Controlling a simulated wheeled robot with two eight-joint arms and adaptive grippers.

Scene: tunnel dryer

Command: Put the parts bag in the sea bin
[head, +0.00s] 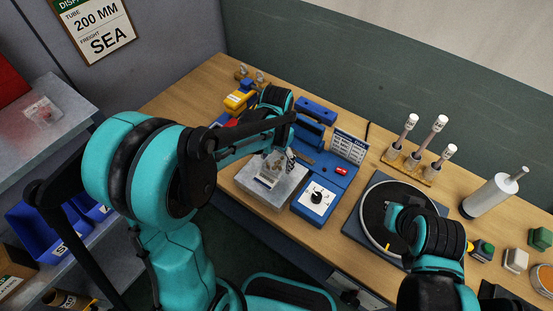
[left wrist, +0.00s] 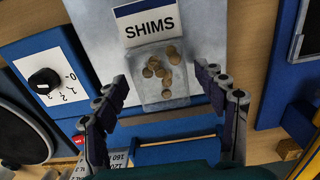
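The clear parts bag (left wrist: 160,76) holds several small brown discs. It lies flat on a pale grey metal plate (left wrist: 98,25), beside a SHIMS label (left wrist: 150,25). The head view shows the bag (head: 267,172) on the bench, partly behind my left gripper. My left gripper (left wrist: 168,100) is open, with its fingers apart on either side of the bag's near end, not closed on it. Blue bins (head: 40,228) stand on a lower shelf at the left; their labels are mostly hidden. My right gripper (head: 408,228) is over the round turntable; its fingers are hidden.
A placard reading SEA, 200 MM (head: 95,27) hangs at the upper left. A blue sealer-like unit with a dial (head: 318,197) stands right of the plate. Another clear bag (head: 43,111) lies on the upper shelf. Upright tools (head: 415,145) and a white cylinder (head: 490,196) stand at the right.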

